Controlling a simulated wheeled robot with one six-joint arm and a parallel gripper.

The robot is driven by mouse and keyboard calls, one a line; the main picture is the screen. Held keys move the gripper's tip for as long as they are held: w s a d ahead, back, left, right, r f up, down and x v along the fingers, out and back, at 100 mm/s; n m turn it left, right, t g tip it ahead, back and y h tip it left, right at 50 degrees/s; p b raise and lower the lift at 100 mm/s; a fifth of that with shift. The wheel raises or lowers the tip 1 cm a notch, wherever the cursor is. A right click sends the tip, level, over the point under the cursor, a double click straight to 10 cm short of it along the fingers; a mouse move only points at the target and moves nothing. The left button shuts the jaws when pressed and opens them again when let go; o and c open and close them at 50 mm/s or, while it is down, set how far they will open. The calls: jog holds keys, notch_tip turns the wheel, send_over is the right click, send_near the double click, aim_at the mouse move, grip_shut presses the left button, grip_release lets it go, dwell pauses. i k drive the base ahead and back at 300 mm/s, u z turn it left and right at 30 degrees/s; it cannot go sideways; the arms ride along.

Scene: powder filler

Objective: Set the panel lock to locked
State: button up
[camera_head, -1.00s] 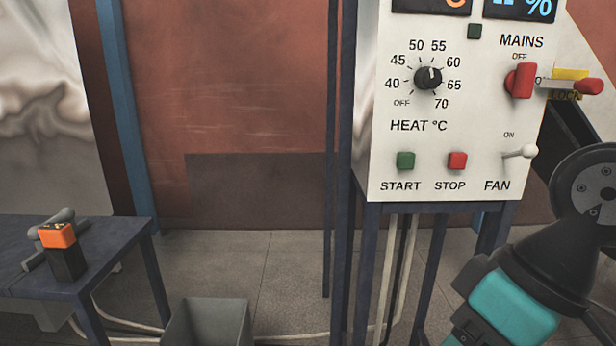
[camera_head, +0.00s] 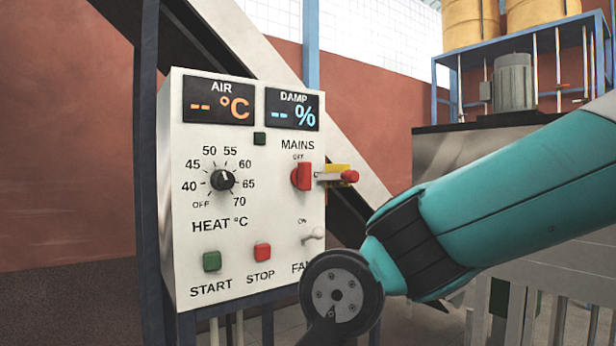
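The control panel (camera_head: 235,270) is a white box with two displays, a heat dial and buttons. On its right edge, beside the red mains handle (camera_head: 302,177), is a small yellow plate (camera_head: 338,167) with a metal bar across it. The bar ends in a red knob (camera_head: 350,176) and points right, about level. This appears to be the panel lock; its label is too small to read now. My gripper is not in view. My teal and black arm reaches in from the right, its round dark joint just below and right of the panel, partly covering the fan label.
The heat dial (camera_head: 222,180) and the fan switch (camera_head: 313,234) are on the panel front. A dark sloping beam passes behind the panel. At the right stand a grey motor (camera_head: 513,82) and yellow drums (camera_head: 470,24) on a blue frame.

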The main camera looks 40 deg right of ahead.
aim_at(352, 176)
jog(key=u, duration=0.55)
jog(key=k, duration=1.3)
jog(key=i, duration=0.45)
jog(key=z, duration=1.05)
jog(key=i, duration=0.95)
jog(key=z, duration=0.1)
